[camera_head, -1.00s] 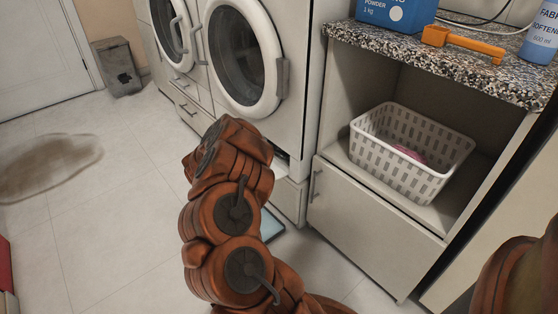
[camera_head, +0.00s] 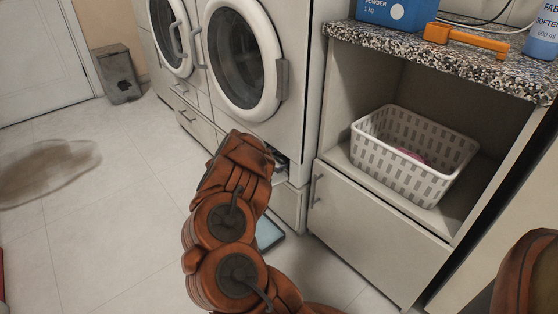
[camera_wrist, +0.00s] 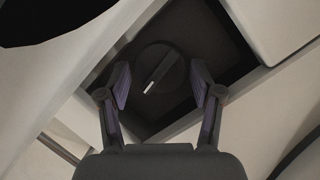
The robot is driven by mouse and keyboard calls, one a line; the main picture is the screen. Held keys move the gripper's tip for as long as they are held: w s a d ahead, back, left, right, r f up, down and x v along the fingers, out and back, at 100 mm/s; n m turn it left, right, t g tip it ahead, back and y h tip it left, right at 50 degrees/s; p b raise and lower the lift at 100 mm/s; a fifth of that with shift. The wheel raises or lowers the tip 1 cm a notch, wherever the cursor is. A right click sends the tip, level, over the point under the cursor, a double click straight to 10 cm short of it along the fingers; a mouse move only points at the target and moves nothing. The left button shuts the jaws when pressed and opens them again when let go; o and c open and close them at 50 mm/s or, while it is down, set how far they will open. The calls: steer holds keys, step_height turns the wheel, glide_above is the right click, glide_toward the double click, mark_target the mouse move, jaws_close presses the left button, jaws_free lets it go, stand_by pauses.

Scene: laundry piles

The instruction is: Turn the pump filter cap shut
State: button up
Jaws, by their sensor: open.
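The pump filter cap (camera_wrist: 158,70) is a dark round knob with a raised grip bar and a pale mark. It sits in a dark square recess (camera_wrist: 205,35) low on the washing machine. In the wrist view my gripper (camera_wrist: 160,82) is open, with one finger on each side of the cap. I cannot tell whether the fingers touch it. In the head view my arm hides the cap and the gripper in front of the washing machine (camera_head: 291,105).
A light blue tray (camera_head: 268,233) lies on the floor by my arm. A white basket (camera_head: 375,145) with something pink stands in the cabinet at right. An orange tool (camera_head: 470,40) lies on the counter. A brown puddle (camera_head: 45,170) spreads on the floor at left.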

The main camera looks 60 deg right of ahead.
steer(key=c, duration=0.8)
steer(key=shift+d+r, duration=0.1)
steer(key=shift+c, duration=0.3)
